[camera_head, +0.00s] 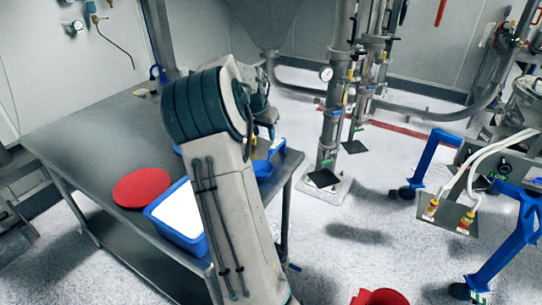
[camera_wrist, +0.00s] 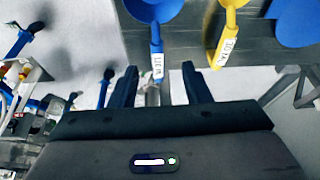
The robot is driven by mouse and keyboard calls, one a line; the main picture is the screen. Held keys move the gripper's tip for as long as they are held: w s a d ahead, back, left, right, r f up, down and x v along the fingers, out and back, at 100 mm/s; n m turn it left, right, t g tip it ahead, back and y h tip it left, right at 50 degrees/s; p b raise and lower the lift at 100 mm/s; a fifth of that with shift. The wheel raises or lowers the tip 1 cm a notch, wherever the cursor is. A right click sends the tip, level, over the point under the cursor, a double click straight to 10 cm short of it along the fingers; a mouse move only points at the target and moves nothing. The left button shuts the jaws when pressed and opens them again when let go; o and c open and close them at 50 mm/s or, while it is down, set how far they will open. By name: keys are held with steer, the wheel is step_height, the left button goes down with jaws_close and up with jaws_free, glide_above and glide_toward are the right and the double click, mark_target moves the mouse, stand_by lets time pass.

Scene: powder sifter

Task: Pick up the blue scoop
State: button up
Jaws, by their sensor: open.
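A blue scoop (camera_wrist: 152,10) lies on the grey metal table (camera_wrist: 185,40). Its labelled handle extends over the table edge toward my gripper (camera_wrist: 160,82) in the wrist view. Nothing is seen held. In the head view the blue scoop (camera_head: 263,169) is at the table's right edge, partly behind my arm. My gripper (camera_head: 266,118) is largely hidden there by my arm.
A yellow scoop (camera_wrist: 222,45) lies right of the blue one in the wrist view, close by. A further blue round item (camera_wrist: 297,22) is beyond it. A red disc (camera_head: 142,187) and a blue tray (camera_head: 182,239) with white contents are on the table. The table's far left is mostly clear.

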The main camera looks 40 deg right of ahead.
mark_target(275, 147)
steer(key=shift+m, duration=0.3)
steer(key=d+f, duration=0.2)
steer(key=w+d+f, duration=0.1)
steer(key=f, duration=0.2)
steer(key=d+f+p, duration=0.1)
steer(key=d+f, duration=0.1)
steer(key=f, duration=0.1)
steer(key=shift+w+d+f, duration=0.15)
steer(key=shift+d+f, duration=0.05)
steer(key=shift+d, duration=0.15)
steer(key=shift+p+x, duration=0.8)
steer(key=shift+x, duration=1.8)
steer(key=shift+d, duration=0.1)
jaws_close()
